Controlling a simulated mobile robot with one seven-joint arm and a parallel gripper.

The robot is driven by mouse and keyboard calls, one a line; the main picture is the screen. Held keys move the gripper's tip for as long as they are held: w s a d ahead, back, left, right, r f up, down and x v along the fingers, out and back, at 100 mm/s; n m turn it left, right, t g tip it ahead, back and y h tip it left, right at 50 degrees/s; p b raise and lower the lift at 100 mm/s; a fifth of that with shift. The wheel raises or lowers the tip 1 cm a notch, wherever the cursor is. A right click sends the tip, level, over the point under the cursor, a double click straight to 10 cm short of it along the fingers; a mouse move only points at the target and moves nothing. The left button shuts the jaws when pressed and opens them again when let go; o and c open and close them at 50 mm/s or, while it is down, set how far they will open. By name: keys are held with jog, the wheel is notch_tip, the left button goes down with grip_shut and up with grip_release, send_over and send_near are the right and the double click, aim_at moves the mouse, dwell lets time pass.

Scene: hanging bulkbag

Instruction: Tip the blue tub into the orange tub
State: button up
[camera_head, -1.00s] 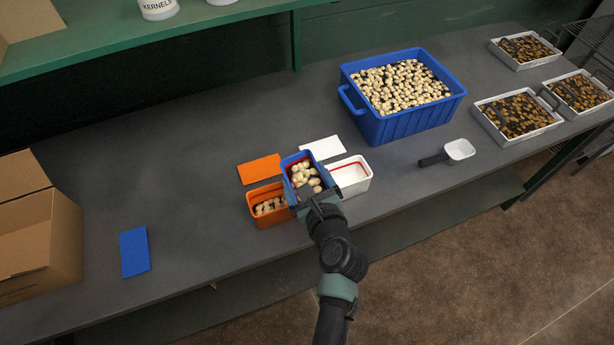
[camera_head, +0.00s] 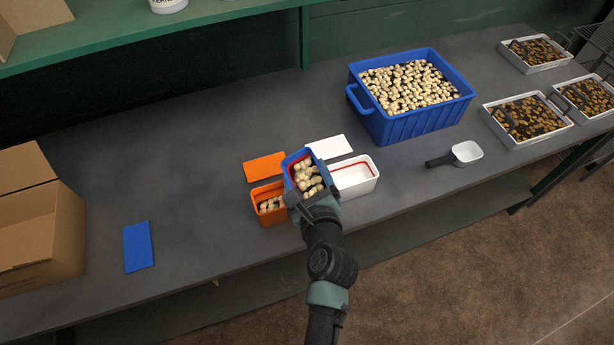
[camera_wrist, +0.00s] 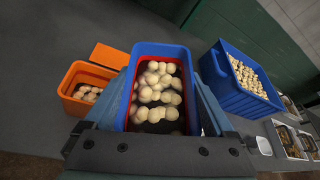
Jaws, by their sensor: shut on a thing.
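The small blue tub (camera_head: 290,165) holds several pale, rounded pieces and has a red line inside its rim. My gripper (camera_head: 312,207) is shut on its near side and holds it up between the orange tub and the white tub, tilted somewhat. The blue tub also fills the middle of the wrist view (camera_wrist: 137,52). The orange tub (camera_head: 262,216) stands on the bench just left of it, with some pale pieces inside; it shows at left in the wrist view (camera_wrist: 70,101). The blue tub and my gripper partly hide the orange tub's right side.
The white tub (camera_head: 358,185) stands close on the right. Orange (camera_head: 264,167), white (camera_head: 329,147) and blue (camera_head: 138,247) lids lie flat. A big blue bin (camera_head: 420,126) of pale pieces, a scoop (camera_head: 466,152) and trays (camera_head: 527,119) are right; a cardboard box (camera_head: 42,235) is left.

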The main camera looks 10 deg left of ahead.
jog(key=shift+s+a+n+t+b, duration=0.15)
jog(key=shift+a+n+t+b, duration=0.15)
jog(key=shift+n+b, duration=0.25)
jog(key=shift+s+a+f+n+t+h+b, duration=0.1)
jog(key=shift+n+t+h+b, duration=0.25)
jog(key=shift+n+b, duration=0.3)
jog(key=shift+f+n+t+h+b, duration=0.1)
jog(key=shift+n+t+h+b, duration=0.25)
jog(key=shift+b, duration=0.35)
dwell(0.9)
jog(key=shift+s+a+f+n+t+h+b, duration=0.1)
jog(key=shift+f+n+t+h+b, duration=0.1)
jog(key=shift+n+b, duration=0.55)
jog(key=shift+s+a+f+n+t+h+b, duration=0.15)
jog(key=shift+n+b, duration=0.25)
jog(key=shift+b, duration=0.5)
dwell(0.7)
jog(key=shift+s+a+f+n+t+b, duration=0.1)
jog(key=shift+a+f+n+t+b, duration=0.1)
jog(key=shift+f+n+t+b, duration=0.65)
dwell(0.4)
jog(key=shift+r+g, duration=0.3)
